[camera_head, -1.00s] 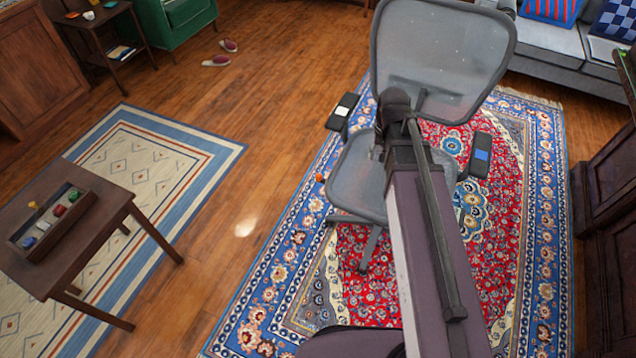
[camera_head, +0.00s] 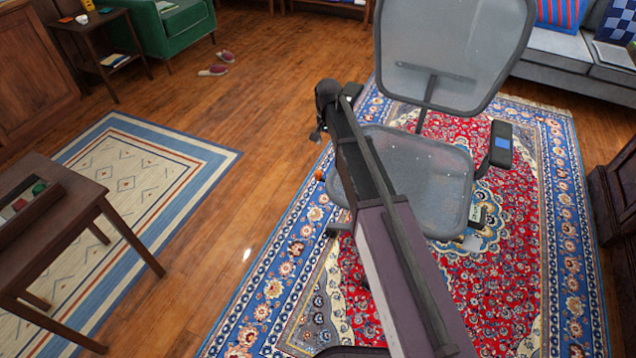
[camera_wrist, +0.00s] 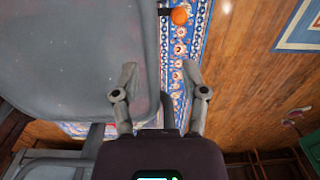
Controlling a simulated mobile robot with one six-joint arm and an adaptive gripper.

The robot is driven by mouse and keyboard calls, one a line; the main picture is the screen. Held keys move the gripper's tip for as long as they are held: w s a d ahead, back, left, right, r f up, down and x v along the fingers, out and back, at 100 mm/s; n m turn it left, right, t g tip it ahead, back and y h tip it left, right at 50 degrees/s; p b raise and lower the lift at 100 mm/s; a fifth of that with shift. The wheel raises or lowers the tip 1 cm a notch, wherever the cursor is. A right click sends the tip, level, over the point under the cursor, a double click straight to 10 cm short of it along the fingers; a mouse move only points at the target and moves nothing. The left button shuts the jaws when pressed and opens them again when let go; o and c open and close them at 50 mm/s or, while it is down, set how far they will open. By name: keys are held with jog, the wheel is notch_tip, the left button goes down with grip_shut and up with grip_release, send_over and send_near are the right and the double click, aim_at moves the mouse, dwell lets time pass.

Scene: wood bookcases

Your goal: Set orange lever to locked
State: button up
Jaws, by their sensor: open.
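The orange lever shows as a round orange knob (camera_head: 319,174) at the left side of the grey mesh chair's seat (camera_head: 405,180). In the wrist view the orange knob (camera_wrist: 179,16) is at the top edge, on a short dark stem beside the grey seat (camera_wrist: 75,50). My gripper (camera_wrist: 160,75) is open and empty, its two fingers apart below the knob in that view and not touching it. In the head view my gripper (camera_head: 321,112) is at the far end of my arm, left of the chair; its fingers are hard to make out.
The chair's backrest (camera_head: 455,50) and right armrest (camera_head: 501,144) stand beyond and right of my arm. A patterned red and blue rug (camera_head: 510,260) lies under the chair. A wooden table (camera_head: 60,230) stands at the left. Bare wood floor (camera_head: 250,170) is free between them.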

aim_at(318, 171)
jog(key=w+a+f+b, duration=0.1)
jog(key=w+a+f, duration=0.1)
jog(key=a, duration=0.1)
jog(key=shift+f+b, duration=0.35)
jog(key=shift+d+f, duration=0.1)
jog(key=shift+f, duration=0.1)
notch_tip(318, 171, down, 13)
jog(key=b, duration=1.3)
jog(key=shift+f+b, duration=0.2)
jog(key=shift+b, duration=0.2)
